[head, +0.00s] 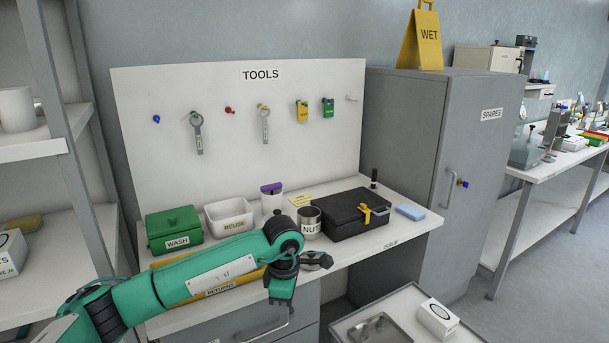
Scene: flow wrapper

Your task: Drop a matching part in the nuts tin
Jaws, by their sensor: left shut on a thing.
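The nuts tin (310,224) is a small silver can with a dark inside, labelled "NUT" in the part I see. It stands upright on the white bench, left of a black case. My left arm reaches in from the lower left in front of the bench, and its wrist covers the tin's left edge. My left gripper (318,262) is just below and in front of the tin, near the bench's front edge. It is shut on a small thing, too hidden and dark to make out. My right gripper is not in view.
The black case (346,215) with a yellow latch stands beside the tin. A green WASH box (173,231), a white REUSE bin (229,216) and a purple-topped cup (271,198) stand to the left. A blue block (410,212) lies right. A lower cart (343,324) stands in front.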

